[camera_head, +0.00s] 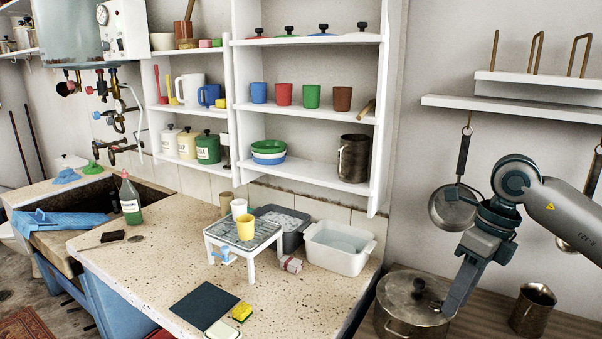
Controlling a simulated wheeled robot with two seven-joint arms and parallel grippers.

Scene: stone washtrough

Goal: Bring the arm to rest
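My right arm comes in from the right edge, with its grey links bent downward. My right gripper (452,306) points down in front of the steel pot (405,315) on the wooden counter, overlapping the pot's right side in the picture. I see the fingers edge-on, so the gap between them is hidden. I see no object in the gripper. I cannot tell whether it touches the pot. My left arm and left gripper are out of view.
A speckled stone counter (180,262) holds a small rack (262,231) with a yellow cup (245,227), a white basin (338,247), a dark mat (204,303) and a yellow sponge (241,311). A metal jug (532,309) stands right of the pot. Pans hang behind my arm.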

